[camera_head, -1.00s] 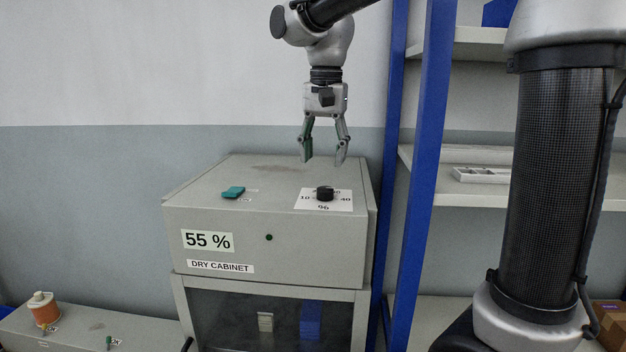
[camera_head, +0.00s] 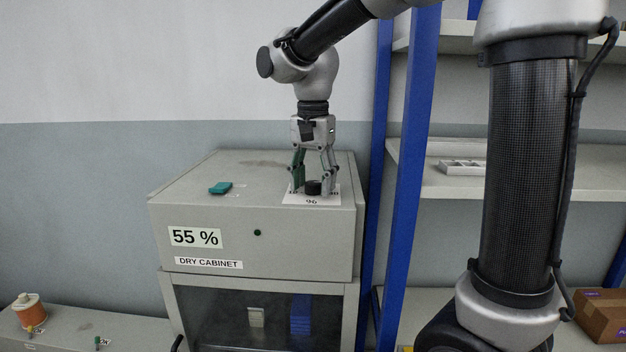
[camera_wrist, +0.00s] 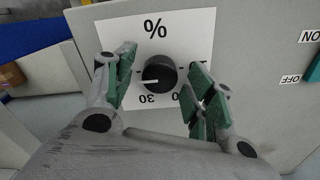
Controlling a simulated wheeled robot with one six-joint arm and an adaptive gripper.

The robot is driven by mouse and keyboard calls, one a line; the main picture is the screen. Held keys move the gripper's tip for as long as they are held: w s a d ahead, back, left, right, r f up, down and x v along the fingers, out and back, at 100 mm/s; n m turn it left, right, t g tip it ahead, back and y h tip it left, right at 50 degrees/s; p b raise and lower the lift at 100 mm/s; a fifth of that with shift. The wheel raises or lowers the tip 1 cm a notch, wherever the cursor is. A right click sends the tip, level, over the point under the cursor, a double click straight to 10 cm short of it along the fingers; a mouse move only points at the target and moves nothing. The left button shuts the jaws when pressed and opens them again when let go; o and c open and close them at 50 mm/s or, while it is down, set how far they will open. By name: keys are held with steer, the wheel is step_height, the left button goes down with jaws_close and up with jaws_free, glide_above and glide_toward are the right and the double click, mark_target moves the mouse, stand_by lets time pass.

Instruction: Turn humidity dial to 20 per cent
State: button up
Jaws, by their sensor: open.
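The humidity dial (camera_head: 313,187) is a black round knob on a white scale plate (camera_head: 298,199) on top of the dry cabinet (camera_head: 258,218). In the wrist view the knob (camera_wrist: 158,74) has a white pointer line aimed left, a little above the printed 30. My gripper (camera_head: 312,184) points straight down over the dial. Its green-padded fingers (camera_wrist: 160,90) stand open on either side of the knob, with gaps between pads and knob. They hide part of the scale's numbers. The cabinet's front label (camera_head: 196,237) reads 55 %.
A teal switch (camera_head: 220,188) lies left of the dial on the cabinet top, with ON and OFF labels in the wrist view. A blue shelf post (camera_head: 404,180) stands close at the right. A spool (camera_head: 29,310) sits on a lower surface at far left.

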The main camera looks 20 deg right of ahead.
steer(key=c, duration=1.1)
steer(key=shift+o, duration=0.2)
steer(key=shift+n, duration=0.3)
steer(key=n, duration=0.4)
steer(key=shift+n, duration=0.3)
steer(key=n, duration=0.4)
steer(key=shift+n, duration=0.3)
steer(key=n, duration=1.3)
steer(key=shift+n, duration=0.4)
